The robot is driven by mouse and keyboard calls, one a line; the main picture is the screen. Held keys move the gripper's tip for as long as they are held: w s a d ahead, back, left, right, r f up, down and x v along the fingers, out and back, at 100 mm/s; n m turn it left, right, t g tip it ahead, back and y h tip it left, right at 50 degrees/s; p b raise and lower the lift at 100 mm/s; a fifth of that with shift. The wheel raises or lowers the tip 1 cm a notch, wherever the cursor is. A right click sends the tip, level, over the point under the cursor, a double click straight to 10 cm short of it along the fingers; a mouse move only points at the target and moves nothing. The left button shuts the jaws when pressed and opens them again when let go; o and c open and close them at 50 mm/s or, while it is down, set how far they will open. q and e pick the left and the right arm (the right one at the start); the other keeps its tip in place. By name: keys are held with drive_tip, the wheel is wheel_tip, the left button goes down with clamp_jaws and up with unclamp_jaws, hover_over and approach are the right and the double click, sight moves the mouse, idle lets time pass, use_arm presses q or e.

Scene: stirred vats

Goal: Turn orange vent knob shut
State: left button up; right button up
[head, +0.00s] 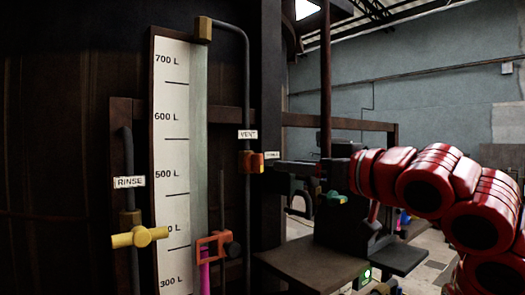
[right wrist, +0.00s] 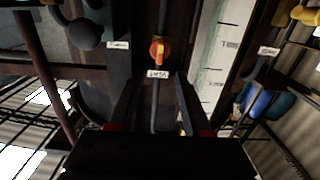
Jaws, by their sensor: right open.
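The orange vent knob (head: 257,162) sits on a thin dark pipe under the VENT label (head: 248,134) in the head view. In the right wrist view the orange knob (right wrist: 158,50) is ahead of the fingers, with its label (right wrist: 157,74) below it in the picture. My right gripper (head: 281,168) is open, just right of the knob in the head view. In the right wrist view its two fingers (right wrist: 157,80) stand apart, with the pipe showing between them and nothing held. A gap to the knob seems to remain. My left gripper is not in view.
A tall white litre scale (head: 172,95) stands left of the pipe. A yellow valve handle (head: 139,237) is under the RINSE label (head: 130,182). An orange frame (head: 212,246) is low on the scale. A green knob (head: 335,198) shows beneath my right wrist.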

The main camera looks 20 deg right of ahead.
sight(262, 162)
drive_tip(key=p+x, duration=0.4)
drive_tip(key=x, duration=0.4)
drive_tip(key=shift+w+a+r, duration=0.1)
drive_tip(key=shift+w+a, duration=0.1)
drive_tip(key=shift+w, duration=0.05)
drive_tip(key=shift+w+a, duration=0.15)
drive_tip(key=shift+w, duration=0.3)
drive_tip(key=shift+s, duration=0.15)
drive_tip(key=shift+c, duration=0.7)
clamp_jaws()
